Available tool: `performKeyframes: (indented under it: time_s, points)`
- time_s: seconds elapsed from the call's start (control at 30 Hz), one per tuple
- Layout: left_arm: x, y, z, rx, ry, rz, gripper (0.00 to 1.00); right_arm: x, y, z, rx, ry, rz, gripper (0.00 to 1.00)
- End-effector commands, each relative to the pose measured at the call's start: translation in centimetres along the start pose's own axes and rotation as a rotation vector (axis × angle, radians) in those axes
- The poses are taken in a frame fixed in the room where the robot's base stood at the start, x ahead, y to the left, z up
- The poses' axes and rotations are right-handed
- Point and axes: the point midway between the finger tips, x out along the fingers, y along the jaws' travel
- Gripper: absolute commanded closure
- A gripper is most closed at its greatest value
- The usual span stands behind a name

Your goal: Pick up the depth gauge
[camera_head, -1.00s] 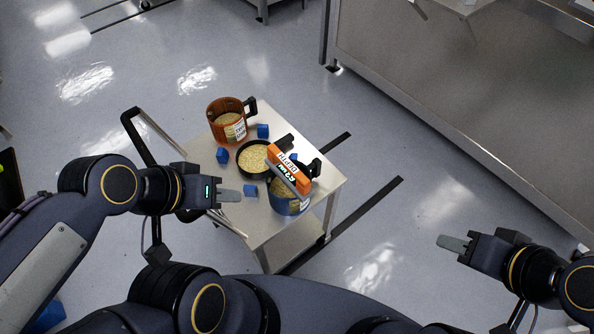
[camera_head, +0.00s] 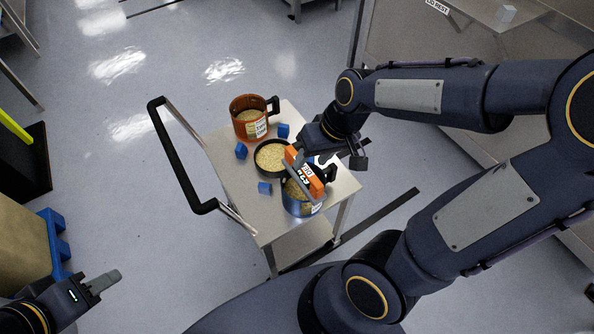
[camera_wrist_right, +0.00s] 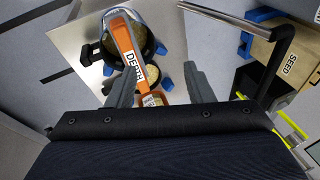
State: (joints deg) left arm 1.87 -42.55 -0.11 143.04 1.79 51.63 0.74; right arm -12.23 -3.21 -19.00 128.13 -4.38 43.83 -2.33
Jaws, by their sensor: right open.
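The depth gauge (camera_head: 309,179), orange with a white label, lies across the top of the blue pot (camera_head: 302,206) on the cart. In the right wrist view the depth gauge (camera_wrist_right: 126,47) reads "DEPTH" and runs lengthwise between my open fingers, with gaps on both sides. My right gripper (camera_head: 332,157) is over the back of the gauge, open and empty; its arm hides part of the cart. My left gripper (camera_head: 105,283) is at the lower left, away from the cart; its finger gap cannot be made out.
The cart (camera_head: 232,191) also bears an orange pot (camera_head: 249,118), a black pan (camera_head: 271,157) of pale grain and several blue blocks (camera_head: 265,188). The cart's black handle (camera_head: 178,160) rises at its left. A metal bench (camera_head: 400,45) stands at upper right. Floor left of the cart is clear.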

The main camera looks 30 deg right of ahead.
Motion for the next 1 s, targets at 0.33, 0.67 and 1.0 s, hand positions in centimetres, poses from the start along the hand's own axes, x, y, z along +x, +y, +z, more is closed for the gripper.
performKeyframes:
  time_s: [0.33,0.67,1.0]
  points:
    - [-0.9,0.4,-0.5,0.000,0.000,0.000,0.64,7.4,3.9,-4.2,-0.122,-0.182,0.256,0.53]
    - [-0.7,0.3,-0.3,0.000,0.000,0.000,0.64,10.7,5.2,-4.2,-0.140,-0.197,0.289,0.53]
    - [-0.7,0.3,-0.3,0.000,0.000,0.000,0.64,15.1,6.3,-4.2,-0.139,-0.197,0.288,0.53]
